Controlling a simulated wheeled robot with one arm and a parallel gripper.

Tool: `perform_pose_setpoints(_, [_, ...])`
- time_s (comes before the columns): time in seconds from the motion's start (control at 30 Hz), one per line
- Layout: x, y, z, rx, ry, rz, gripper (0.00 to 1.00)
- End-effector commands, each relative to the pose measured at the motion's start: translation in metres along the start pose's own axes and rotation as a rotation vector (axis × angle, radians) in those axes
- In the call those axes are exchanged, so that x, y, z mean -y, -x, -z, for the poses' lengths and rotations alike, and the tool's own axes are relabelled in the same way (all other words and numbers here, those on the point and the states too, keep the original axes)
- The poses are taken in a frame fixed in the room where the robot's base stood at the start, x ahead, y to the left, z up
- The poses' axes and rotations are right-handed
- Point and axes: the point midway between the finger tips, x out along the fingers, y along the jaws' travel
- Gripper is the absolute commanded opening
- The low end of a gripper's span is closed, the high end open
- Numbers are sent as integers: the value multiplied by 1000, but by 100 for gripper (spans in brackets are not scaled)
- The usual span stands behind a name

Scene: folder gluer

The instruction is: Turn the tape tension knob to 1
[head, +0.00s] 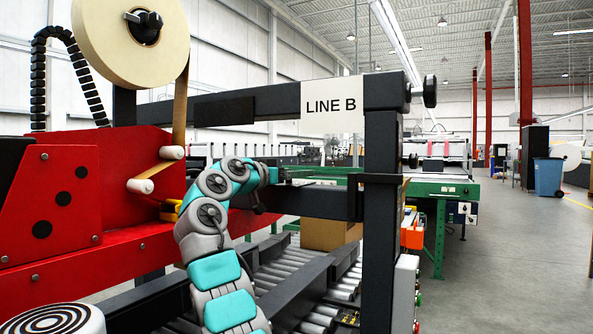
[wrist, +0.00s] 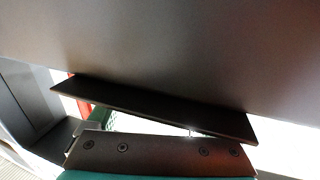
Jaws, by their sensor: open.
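A large tan tape roll (head: 88,38) hangs at the upper left in the head view. A black knob (head: 147,27) with a pale pointer sits at its hub; it seems to be the tape tension knob, but no numbers are readable on it. My gripper (head: 281,175) is in mid-picture, well below and to the right of the roll, apart from the knob and empty. Its fingers are small and partly hidden by my arm. In the wrist view a large dark grey surface fills the upper part, close to the camera. The knob does not show there.
The red machine (head: 60,205) is at left. A roller conveyor (head: 285,275) with a cardboard box (head: 330,234) lies below. The right floor is open.

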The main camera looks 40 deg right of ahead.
Motion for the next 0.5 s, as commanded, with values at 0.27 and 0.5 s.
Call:
perform_pose_setpoints(0.27, [1, -7, 0, -2, -1, 2, 84])
perform_pose_setpoints(0.5, [1, -7, 0, -1, 0, 2, 64])
